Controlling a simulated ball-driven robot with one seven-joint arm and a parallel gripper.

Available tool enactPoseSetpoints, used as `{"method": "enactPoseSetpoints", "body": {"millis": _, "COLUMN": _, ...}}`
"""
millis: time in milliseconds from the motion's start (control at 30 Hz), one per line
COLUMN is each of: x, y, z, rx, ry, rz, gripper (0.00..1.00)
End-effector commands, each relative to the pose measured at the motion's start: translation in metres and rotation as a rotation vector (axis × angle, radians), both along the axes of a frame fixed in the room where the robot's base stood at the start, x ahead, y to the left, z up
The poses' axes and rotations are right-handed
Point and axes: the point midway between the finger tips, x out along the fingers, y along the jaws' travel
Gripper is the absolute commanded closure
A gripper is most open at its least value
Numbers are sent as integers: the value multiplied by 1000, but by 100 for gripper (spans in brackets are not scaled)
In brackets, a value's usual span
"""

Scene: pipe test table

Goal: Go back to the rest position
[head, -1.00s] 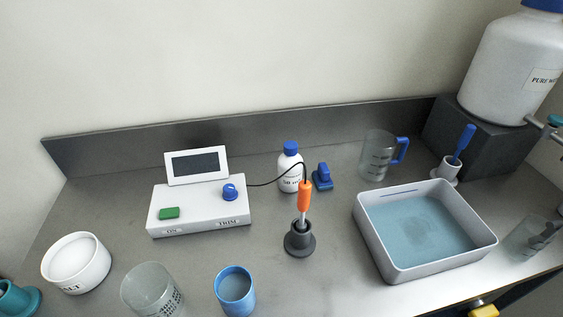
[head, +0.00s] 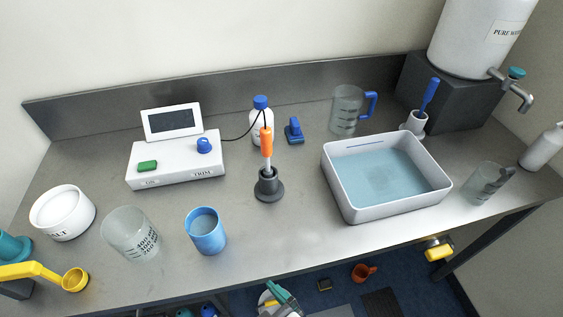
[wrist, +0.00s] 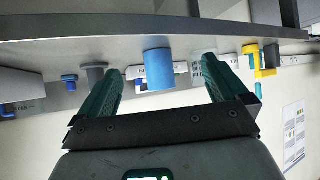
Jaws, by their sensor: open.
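My gripper (head: 279,294) shows at the bottom middle of the head view, in front of the table's front edge, with a dark green finger visible. In the wrist view my gripper (wrist: 161,68) has its two green fingers spread apart with nothing held between them. The blue cup (head: 205,238) stands on the table near the front edge. The blue cup (wrist: 158,70) also shows in the wrist view, beyond the gap between the fingers and apart from them. Most of my arm is out of view.
The grey table (head: 290,235) holds a glass beaker (head: 131,236), white pot (head: 63,212), yellow scoop (head: 72,279), meter (head: 176,162), orange probe in its stand (head: 268,188), white tray (head: 345,205) and clear jug (head: 345,112). Open floor (head: 400,275) lies before the table.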

Motion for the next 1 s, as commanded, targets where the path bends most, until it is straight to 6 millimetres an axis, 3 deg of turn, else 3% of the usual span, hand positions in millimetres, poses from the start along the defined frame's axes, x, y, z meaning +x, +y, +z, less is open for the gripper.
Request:
{"method": "enactPoseSetpoints", "body": {"millis": 233, "x": 22, "y": -76, "z": -35, "rx": -110, "ry": 134, "rz": -175, "gripper": 0}}
{"method": "enactPoseSetpoints", "body": {"millis": 367, "x": 23, "y": -144, "z": -62, "rx": -186, "ry": 268, "rz": -319, "gripper": 0}}
{"method": "enactPoseSetpoints", "body": {"millis": 500, "x": -2, "y": -229, "z": -93, "rx": -257, "ry": 478, "rz": -502, "gripper": 0}}
{"method": "enactPoseSetpoints", "body": {"millis": 633, "x": -39, "y": -285, "z": -111, "rx": -281, "ry": 659, "rz": -630, "gripper": 0}}
{"method": "enactPoseSetpoints", "body": {"millis": 800, "x": -72, "y": -316, "z": -120, "rx": -281, "ry": 793, "rz": -703, "gripper": 0}}
{"method": "enactPoseSetpoints", "body": {"millis": 1000, "x": -72, "y": -316, "z": -120, "rx": -281, "ry": 793, "rz": -703, "gripper": 0}}
